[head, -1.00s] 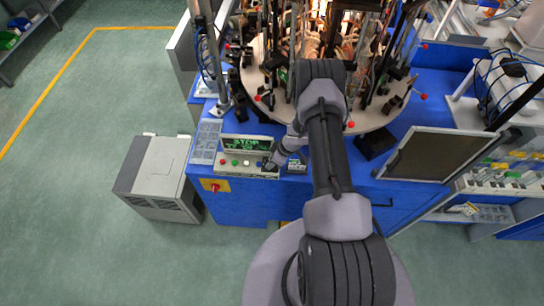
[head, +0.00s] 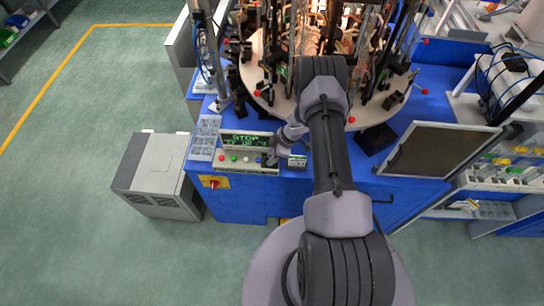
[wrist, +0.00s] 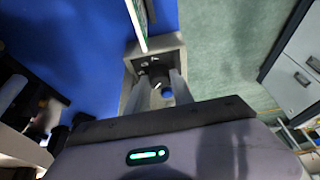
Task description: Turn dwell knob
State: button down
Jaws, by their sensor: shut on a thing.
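The dwell knob (wrist: 157,77) is a dark round knob with a pale mark, near the end of a grey control box (wrist: 130,88). In the wrist view my gripper (wrist: 161,80) has one finger on each side of the knob and is shut on it. A blue button (wrist: 168,93) shows between the fingers, beside the knob. In the head view the control box (head: 227,167) carries a row of coloured buttons below a green-lit display (head: 245,140) that reads STOP. My gripper (head: 270,160) is at the box's right end there and hides the knob.
The box stands at the front edge of a blue machine bench (head: 235,205). Behind it is a round turntable (head: 268,105) with burners and rods. A red switch (head: 214,184) is on the bench front. A dark monitor (head: 440,150) stands right. Open floor lies left.

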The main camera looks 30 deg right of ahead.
jog(key=c, duration=1.4)
grip_release()
jog(key=p+v, duration=0.2)
jog(key=v, duration=1.5)
jog(key=shift+w+r, duration=0.1)
jog(key=shift+r, duration=0.1)
